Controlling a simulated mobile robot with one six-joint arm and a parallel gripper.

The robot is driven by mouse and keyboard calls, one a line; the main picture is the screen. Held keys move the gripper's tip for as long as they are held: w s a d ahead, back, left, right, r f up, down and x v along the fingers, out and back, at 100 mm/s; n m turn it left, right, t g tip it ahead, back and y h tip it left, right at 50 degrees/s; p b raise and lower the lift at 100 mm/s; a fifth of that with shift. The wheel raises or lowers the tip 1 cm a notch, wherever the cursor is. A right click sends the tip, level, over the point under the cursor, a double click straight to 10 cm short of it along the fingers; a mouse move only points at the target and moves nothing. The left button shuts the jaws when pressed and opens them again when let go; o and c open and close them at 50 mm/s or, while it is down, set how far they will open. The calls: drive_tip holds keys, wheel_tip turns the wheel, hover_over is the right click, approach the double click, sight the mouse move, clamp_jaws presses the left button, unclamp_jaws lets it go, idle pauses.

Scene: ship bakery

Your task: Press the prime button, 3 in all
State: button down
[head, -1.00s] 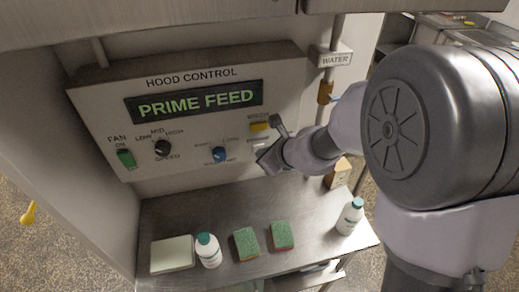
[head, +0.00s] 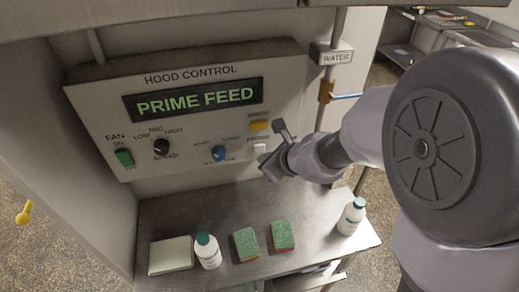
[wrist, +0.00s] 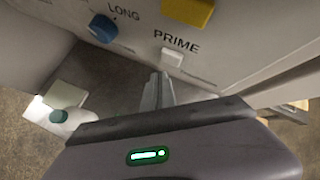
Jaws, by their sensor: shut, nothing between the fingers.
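The prime button (head: 260,148) is a small white button at the lower right of the hood control panel (head: 190,118), under a yellow button. In the wrist view the white button (wrist: 172,57) sits right below the word PRIME. My gripper (head: 267,167) is just right of and below the button in the head view. In the wrist view its shut, empty fingers (wrist: 158,80) point at the panel just below the button, with a small gap showing between them and it. The panel display (head: 194,99) reads PRIME FEED.
The yellow button (head: 259,126) is above the prime button and a blue knob (head: 219,153) to its left. A black knob and green switch are farther left. The steel counter below holds bottles (head: 207,251), sponges (head: 246,245) and a pale block. A pipe stands at right.

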drive_tip(key=s, duration=0.2)
drive_tip(key=s+d+b, duration=0.1)
drive_tip(key=s, duration=0.1)
drive_tip(key=shift+d, duration=0.1)
idle(2.4)
